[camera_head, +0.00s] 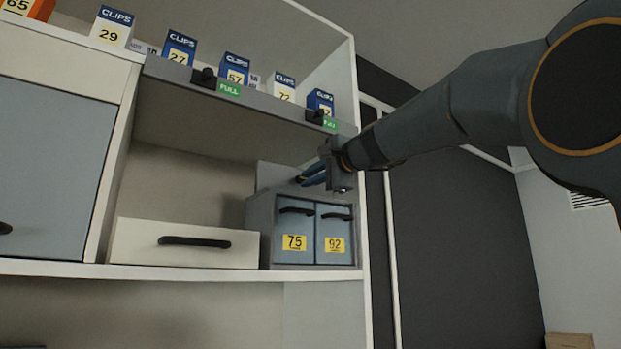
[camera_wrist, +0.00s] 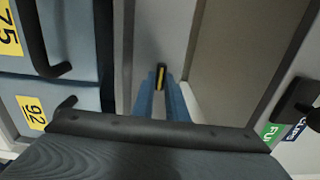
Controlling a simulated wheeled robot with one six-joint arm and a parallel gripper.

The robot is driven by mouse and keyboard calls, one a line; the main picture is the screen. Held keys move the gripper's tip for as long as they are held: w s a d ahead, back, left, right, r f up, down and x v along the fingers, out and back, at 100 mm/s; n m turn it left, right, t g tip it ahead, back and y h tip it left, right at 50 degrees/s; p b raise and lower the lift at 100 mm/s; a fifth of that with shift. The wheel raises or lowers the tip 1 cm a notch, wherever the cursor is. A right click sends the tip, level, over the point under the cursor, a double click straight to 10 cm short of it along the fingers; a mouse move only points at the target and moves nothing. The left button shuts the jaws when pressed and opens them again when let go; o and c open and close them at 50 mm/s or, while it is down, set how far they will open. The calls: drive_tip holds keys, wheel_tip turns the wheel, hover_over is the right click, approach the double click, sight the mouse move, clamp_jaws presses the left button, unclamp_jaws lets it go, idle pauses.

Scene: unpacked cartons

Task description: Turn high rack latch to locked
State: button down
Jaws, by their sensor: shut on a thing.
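My gripper (camera_head: 300,180) reaches in from the right, above the small grey drawer unit and under the rail of the high shelf. Its blue fingers also show in the wrist view (camera_wrist: 161,80). They are closed on a small black piece with a yellow stripe (camera_wrist: 161,77), which looks like the latch handle. In the head view this piece is too small and too covered by the fingers to make out. Whether it stands at locked or unlocked cannot be told.
The grey drawer unit (camera_head: 262,222) with labels 75 and 92 stands just below my gripper. A white drawer (camera_head: 185,255) is left of it. The grey shelf rail (camera_head: 270,108) above carries black knobs and green FULL labels. Several CLIPS boxes (camera_head: 236,68) stand behind it.

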drive_tip(key=c, duration=1.8)
unclamp_jaws()
drive_tip(key=shift+o, duration=0.2)
drive_tip(key=b+v, duration=0.3)
drive_tip(key=v, duration=0.4)
drive_tip(key=shift+s+d, duration=0.25)
drive_tip(key=shift+s, duration=0.1)
